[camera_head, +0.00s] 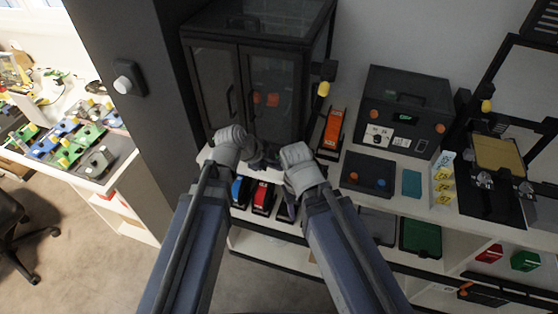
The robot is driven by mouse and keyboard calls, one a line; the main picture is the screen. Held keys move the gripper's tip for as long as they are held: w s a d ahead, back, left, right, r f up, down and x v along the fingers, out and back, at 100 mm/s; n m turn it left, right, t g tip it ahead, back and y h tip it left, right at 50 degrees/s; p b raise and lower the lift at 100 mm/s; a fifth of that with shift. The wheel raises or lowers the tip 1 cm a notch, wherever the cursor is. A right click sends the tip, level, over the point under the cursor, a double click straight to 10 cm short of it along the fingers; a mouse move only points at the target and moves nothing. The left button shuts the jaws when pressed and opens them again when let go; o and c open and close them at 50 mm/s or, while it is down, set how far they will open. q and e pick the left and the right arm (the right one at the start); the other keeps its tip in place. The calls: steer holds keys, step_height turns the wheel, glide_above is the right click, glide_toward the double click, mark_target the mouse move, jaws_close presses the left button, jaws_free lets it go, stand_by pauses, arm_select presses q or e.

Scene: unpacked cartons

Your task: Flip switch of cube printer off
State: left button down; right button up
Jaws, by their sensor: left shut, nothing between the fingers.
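A large black box-shaped cabinet with glazed doors (215,85) stands on the white bench in the upper middle. Orange shapes show behind its glass. A smaller dark box with a lit display (425,88) and orange knobs stands to its right. I cannot tell for certain which of the two is the cube printer, and I cannot make out its switch. My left gripper (256,155) is shut and empty, low in front of the cabinet. My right gripper (272,160) is close beside it; its fingers are dark and unclear. The arms hide part of the cabinet's lower front.
An orange-and-black tool (333,130) stands between the two boxes. A dark panel with round knobs (368,174) lies in front of the smaller box. An open-frame printer (498,155) stands at right. A dark pillar carries a white knob (123,85). Red and blue items fill the shelf below.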

arm_select(q)
steer(key=p+v, duration=0.5)
steer(key=v, duration=0.2)
steer(key=shift+a+r, duration=0.2)
